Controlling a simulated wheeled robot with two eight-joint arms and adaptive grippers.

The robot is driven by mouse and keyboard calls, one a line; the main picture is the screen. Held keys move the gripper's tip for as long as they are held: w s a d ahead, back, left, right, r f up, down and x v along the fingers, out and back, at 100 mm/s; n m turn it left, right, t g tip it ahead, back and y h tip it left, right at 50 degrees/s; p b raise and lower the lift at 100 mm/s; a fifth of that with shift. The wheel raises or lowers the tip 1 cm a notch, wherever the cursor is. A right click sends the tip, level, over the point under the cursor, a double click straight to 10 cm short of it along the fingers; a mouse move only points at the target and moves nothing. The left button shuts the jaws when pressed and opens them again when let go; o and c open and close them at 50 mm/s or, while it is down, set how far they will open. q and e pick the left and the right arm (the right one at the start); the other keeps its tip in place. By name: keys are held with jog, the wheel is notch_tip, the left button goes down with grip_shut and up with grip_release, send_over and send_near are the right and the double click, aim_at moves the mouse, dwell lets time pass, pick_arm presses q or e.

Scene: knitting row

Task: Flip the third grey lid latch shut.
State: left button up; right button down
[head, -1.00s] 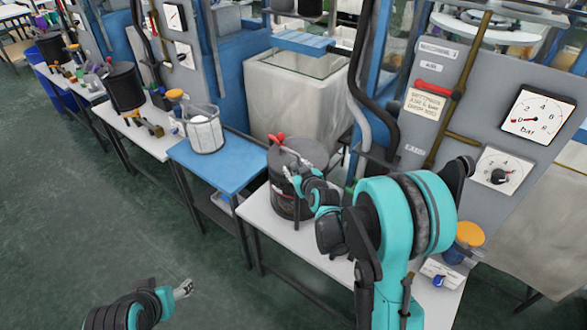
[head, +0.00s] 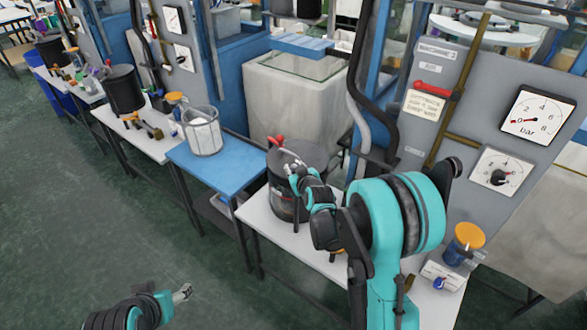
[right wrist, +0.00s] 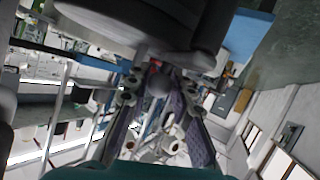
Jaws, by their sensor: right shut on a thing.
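A dark round pot (head: 284,205) with a dark lid (head: 308,150) stands on a white bench. A red latch handle (head: 276,141) sticks up at the lid's far left edge. My right gripper (head: 289,166) is at the lid's near left rim, seen from behind. In the right wrist view its fingers (right wrist: 159,95) are shut on a small rounded grey piece (right wrist: 158,82), which looks like the grey lid latch. My arm and fingers hide most of that latch and the near rim. My left gripper (head: 183,292) is low at left over the floor, apart from everything; its opening is unclear.
A blue table (head: 215,165) with a clear container (head: 203,132) adjoins the white bench (head: 262,222) on the left. A grey gauge panel (head: 470,110) stands behind right. An orange-topped jar (head: 468,240) is on the bench's right. Green floor is free at left.

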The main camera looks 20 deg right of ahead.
jog(key=shift+s+d+f+m+h, duration=0.1)
jog(key=shift+d+m+h, duration=0.1)
jog(key=shift+m+h, duration=0.3)
jog(key=shift+s+d+f+m+h, duration=0.1)
jog(key=shift+d+m+h, duration=0.1)
jog(key=shift+m+h, duration=0.3)
jog(key=shift+d+r+h+b, duration=0.1)
jog(key=shift+d+h+b, duration=0.05)
jog(key=shift+h+b, duration=0.2)
jog(key=c, duration=1.3)
grip_release()
jog(key=shift+r, duration=0.1)
jog(key=v, duration=1.2)
